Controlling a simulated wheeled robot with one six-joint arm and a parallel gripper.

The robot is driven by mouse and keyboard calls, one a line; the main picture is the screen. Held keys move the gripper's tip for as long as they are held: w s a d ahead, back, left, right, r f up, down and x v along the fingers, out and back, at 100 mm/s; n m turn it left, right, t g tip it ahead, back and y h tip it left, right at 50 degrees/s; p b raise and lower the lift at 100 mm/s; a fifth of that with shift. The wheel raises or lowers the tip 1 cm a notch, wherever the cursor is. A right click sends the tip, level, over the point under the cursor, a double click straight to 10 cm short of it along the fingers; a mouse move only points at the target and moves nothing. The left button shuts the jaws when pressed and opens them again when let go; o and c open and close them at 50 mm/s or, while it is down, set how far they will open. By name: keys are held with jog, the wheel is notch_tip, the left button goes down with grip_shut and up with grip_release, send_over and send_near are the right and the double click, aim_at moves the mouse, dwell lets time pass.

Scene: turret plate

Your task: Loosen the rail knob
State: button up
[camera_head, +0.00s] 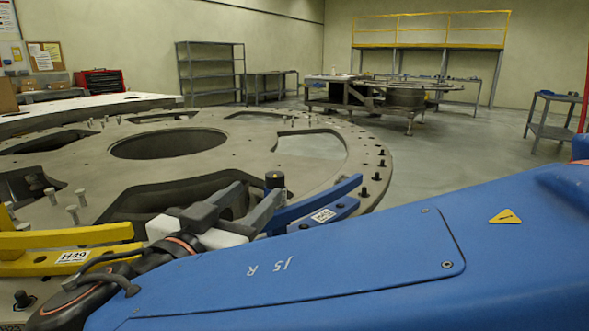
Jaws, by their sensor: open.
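A black knob (275,180) stands upright at the left end of a blue rail (325,212) with a white label, on the large grey turret plate (230,150). My gripper (263,191) reaches to the knob from the lower left. Its two grey fingers are apart, and the knob shows close by their tips. I cannot tell whether the knob is between the fingers or whether they touch it. My blue arm fills the lower right and hides part of the plate and of the rail.
A yellow rail (65,236) with a label lies on the plate at left. Several bolts stick up from the plate and its right rim. The plate has a round central opening (168,144). Shelves (210,70) and benches stand far behind, with open floor at right.

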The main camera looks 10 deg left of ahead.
aim_at(279, 173)
jog(key=w, duration=0.4)
jog(key=w+d, duration=0.1)
jog(key=w, duration=0.4)
jog(key=w+d, duration=0.1)
jog(key=w, duration=0.3)
jog(key=shift+w, duration=0.2)
jog(key=c, duration=1)
